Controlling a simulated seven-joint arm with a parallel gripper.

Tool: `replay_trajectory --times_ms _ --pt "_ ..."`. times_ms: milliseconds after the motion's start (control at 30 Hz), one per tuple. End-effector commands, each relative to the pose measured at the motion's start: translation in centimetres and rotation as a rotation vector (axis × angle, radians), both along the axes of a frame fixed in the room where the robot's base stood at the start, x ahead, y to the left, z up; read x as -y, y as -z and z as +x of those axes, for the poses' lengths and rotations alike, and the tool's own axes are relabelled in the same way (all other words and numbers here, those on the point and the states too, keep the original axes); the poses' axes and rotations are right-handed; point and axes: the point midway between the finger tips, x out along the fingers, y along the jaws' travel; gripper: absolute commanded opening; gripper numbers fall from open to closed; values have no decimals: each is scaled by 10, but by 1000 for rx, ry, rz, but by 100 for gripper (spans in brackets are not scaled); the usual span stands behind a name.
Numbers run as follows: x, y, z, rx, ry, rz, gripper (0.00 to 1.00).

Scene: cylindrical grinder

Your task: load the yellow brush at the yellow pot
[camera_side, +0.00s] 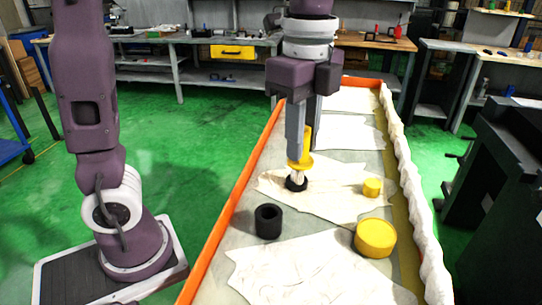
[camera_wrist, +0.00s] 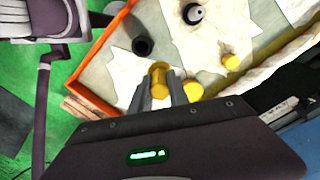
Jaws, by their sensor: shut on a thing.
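My gripper (camera_side: 300,150) points down over the bench and is shut on the yellow brush (camera_side: 306,161). In the wrist view the brush (camera_wrist: 160,70) shows between my two fingers (camera_wrist: 162,90), its rounded yellow part beyond them. In the side view a pale part and a dark ring-like thing (camera_side: 296,185) show just under the brush; I cannot tell whether they touch it. The large yellow pot (camera_side: 375,238) stands at the near right, apart from the brush. It also shows in the wrist view (camera_wrist: 193,91), partly behind a finger.
A black cup (camera_side: 268,221) stands left of the yellow pot. A small yellow cylinder (camera_side: 372,187) stands farther back on the right. Pale crumpled sheets (camera_side: 300,270) lie on the bench. An orange edge (camera_side: 226,209) and a lumpy white edge (camera_side: 412,185) bound it.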

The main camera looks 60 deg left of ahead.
Motion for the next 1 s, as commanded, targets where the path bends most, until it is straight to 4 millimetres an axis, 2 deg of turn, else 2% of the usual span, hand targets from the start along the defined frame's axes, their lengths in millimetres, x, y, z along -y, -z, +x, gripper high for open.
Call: replay_trajectory --times_ms 100,200,300,400,567,800,1000 --pt "34 1 42 -6 8 2 0" --pt "66 6 71 -4 7 1 0" --pt "92 12 90 -3 3 1 0" --pt "105 16 99 -2 0 0 0" --pt "109 28 101 -3 -2 1 0" --pt "108 60 101 -3 -2 0 0" --pt "108 74 101 -1 -2 0 0"
